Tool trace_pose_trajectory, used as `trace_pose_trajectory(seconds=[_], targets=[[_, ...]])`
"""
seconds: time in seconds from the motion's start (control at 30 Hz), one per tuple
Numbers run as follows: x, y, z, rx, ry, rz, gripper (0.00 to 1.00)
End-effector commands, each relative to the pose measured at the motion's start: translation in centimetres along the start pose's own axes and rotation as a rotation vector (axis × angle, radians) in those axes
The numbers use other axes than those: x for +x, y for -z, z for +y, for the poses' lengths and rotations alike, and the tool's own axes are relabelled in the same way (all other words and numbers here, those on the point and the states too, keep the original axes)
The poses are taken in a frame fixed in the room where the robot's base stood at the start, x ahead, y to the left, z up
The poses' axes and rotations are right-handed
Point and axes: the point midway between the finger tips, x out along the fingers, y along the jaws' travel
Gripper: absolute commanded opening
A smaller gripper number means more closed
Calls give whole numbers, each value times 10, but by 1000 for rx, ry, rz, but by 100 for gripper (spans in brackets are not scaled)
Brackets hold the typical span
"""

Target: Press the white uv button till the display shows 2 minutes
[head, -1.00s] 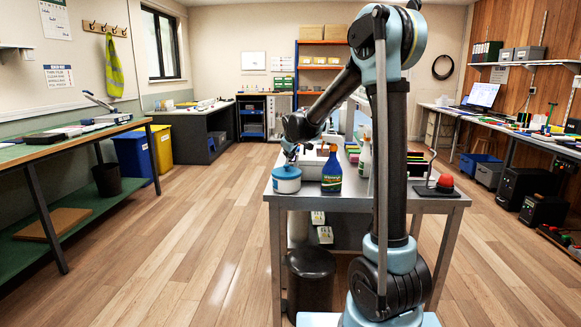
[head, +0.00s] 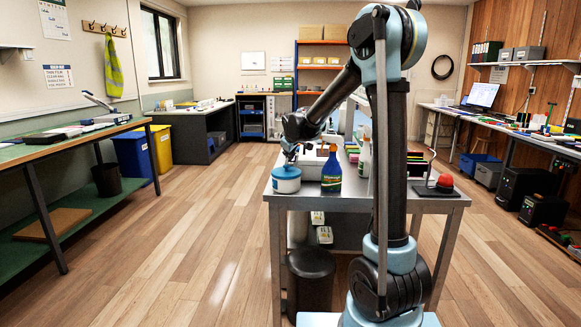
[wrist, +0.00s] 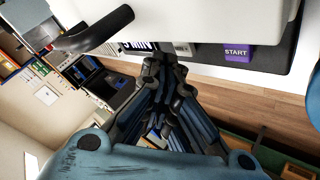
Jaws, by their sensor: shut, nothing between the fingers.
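In the wrist view the UV unit's white body (wrist: 215,22) fills the top, with a dark front panel. The panel carries a purple START button (wrist: 237,53) and a display (wrist: 138,46). The display text ends in "MIN"; its number is partly hidden and I cannot read it surely. My gripper (wrist: 164,60) is shut and empty, with its fingertips at the panel beside the display, left of START. I cannot tell if they touch it. I cannot make out the white UV button. In the head view my gripper (head: 290,157) is small, above the steel table's left part.
On the steel table (head: 400,199), a blue-lidded tub (head: 287,184) stands at the front left corner, close below my gripper. A blue spray bottle (head: 331,171) stands beside it. A red dome (head: 445,182) is at the right. A dark curved handle (wrist: 95,32) shows near the unit.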

Motion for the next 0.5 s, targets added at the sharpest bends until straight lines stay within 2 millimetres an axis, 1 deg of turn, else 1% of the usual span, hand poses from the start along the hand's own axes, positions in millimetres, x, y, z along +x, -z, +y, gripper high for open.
trace_pose_trajectory(seconds=[0.5], targets=[[4,-3,-5,0,0,0,0]])
